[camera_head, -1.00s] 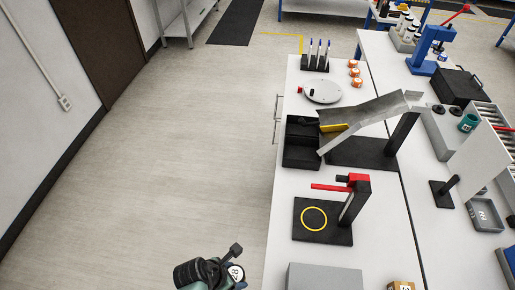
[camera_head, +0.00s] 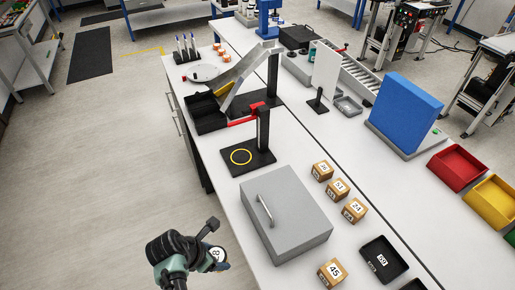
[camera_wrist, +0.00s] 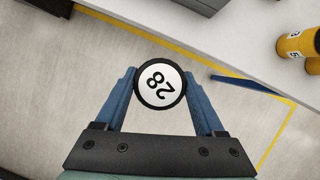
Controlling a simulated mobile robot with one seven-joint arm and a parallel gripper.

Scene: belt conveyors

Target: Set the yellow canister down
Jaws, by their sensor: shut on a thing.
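In the head view the canister's pale top (camera_head: 219,256) shows at the lower left, beside the near table, over the floor. Yellow cylinders (camera_wrist: 297,45) with number labels sit on a white surface at the upper right of the wrist view.
The white table (camera_head: 213,169) holds a grey box with a handle (camera_head: 285,212), a black stand with a yellow ring (camera_head: 248,160), numbered tan blocks (camera_head: 338,188) and a dark tray (camera_head: 384,259). A metal chute (camera_head: 240,75) stands farther back. Open floor lies left.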

